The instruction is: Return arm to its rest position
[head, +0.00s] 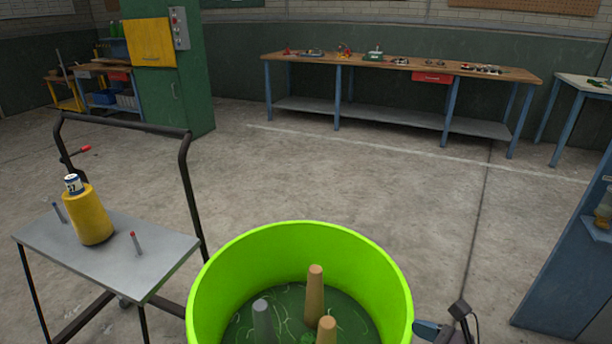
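A dark piece with a blue-grey tip (445,322), apparently the end of my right gripper, shows at the bottom edge. It is just right of a bright green tub (300,238), and most of it is cut off by the frame. I cannot tell whether it is open or shut, and I see nothing held in it. My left gripper is not in view. The tub holds dark green turf with pale strands. Two tan pegs (315,290) and a grey peg (263,322) stand up in it.
A grey-topped cart (150,262) with a black handle stands at left, carrying a yellow cylinder (88,215) and two red- or blue-tipped pins. A long workbench (400,68) stands along the back wall. A blue cabinet (570,265) is at right. The concrete floor between is clear.

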